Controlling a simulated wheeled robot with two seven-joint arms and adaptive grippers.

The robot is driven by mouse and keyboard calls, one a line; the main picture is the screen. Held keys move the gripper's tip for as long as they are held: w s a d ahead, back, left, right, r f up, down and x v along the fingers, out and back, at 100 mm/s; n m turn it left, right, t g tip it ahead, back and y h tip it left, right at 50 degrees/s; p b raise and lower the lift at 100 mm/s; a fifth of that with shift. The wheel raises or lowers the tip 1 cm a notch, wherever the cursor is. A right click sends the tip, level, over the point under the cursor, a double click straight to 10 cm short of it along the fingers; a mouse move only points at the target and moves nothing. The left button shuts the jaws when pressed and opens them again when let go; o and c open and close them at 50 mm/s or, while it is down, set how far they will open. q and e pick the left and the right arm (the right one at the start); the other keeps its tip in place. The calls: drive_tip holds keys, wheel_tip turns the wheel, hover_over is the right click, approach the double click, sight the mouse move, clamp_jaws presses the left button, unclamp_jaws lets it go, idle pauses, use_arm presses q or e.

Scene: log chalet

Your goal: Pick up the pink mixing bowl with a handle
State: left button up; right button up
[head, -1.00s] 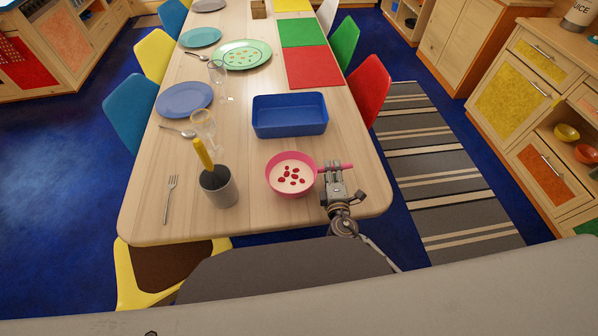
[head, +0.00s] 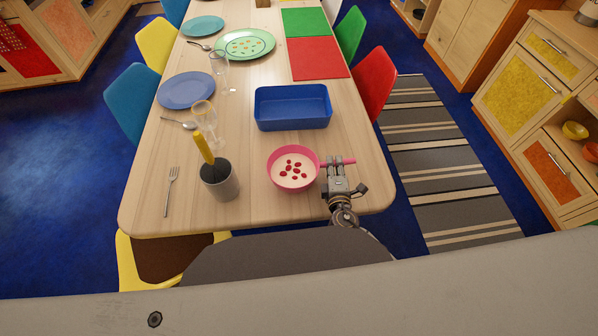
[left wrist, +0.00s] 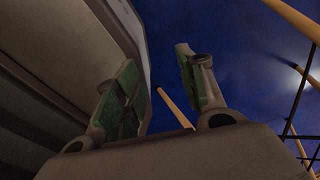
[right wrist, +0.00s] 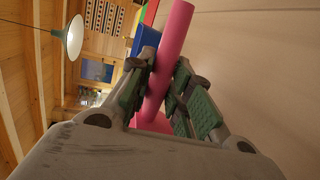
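The pink mixing bowl (head: 272,180) stands upright near the front edge of the wooden table. It holds white contents with several red pieces. Its pink handle (head: 347,161) points right. My right gripper (head: 336,165) is at the handle. In the right wrist view the handle (right wrist: 174,38) runs between the two fingers of the right gripper (right wrist: 164,68), which are closed in against its sides. My left gripper (left wrist: 158,75) shows only in the left wrist view, fingers apart and empty, with blue floor beyond it.
A blue tray (head: 292,123) lies just behind the bowl. A grey cup (head: 222,186) with a yellow-handled tool stands to its left, with a glass (head: 205,114), a fork (head: 170,190) and a blue plate (head: 187,89) further left. A red chair (head: 375,85) is at the right side.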

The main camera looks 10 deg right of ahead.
drive_tip(key=shift+c, duration=1.1)
clamp_jaws()
use_arm(q)
drive_tip(key=shift+w+d+r, duration=0.1)
drive_tip(key=shift+w+d, duration=0.4)
drive_tip(key=shift+w, duration=0.4)
drive_tip(key=shift+s, duration=0.1)
use_arm(e)
drive_tip(key=shift+r, duration=0.1)
drive_tip(key=shift+r, duration=0.25)
wheel_tip(320, 180, up, 4)
drive_tip(key=shift+r+p, duration=0.1)
drive_tip(key=shift+p, duration=0.4)
wheel_tip(320, 180, up, 3)
drive_tip(key=shift+r+p, duration=0.2)
drive_tip(key=shift+p, duration=0.1)
use_arm(q)
drive_tip(key=shift+s+d+r, duration=0.65)
drive_tip(key=shift+d+r, duration=0.05)
drive_tip(key=shift+r, duration=0.15)
use_arm(e)
drive_tip(key=shift+r, duration=0.9)
use_arm(q)
drive_tip(key=shift+s, duration=0.1)
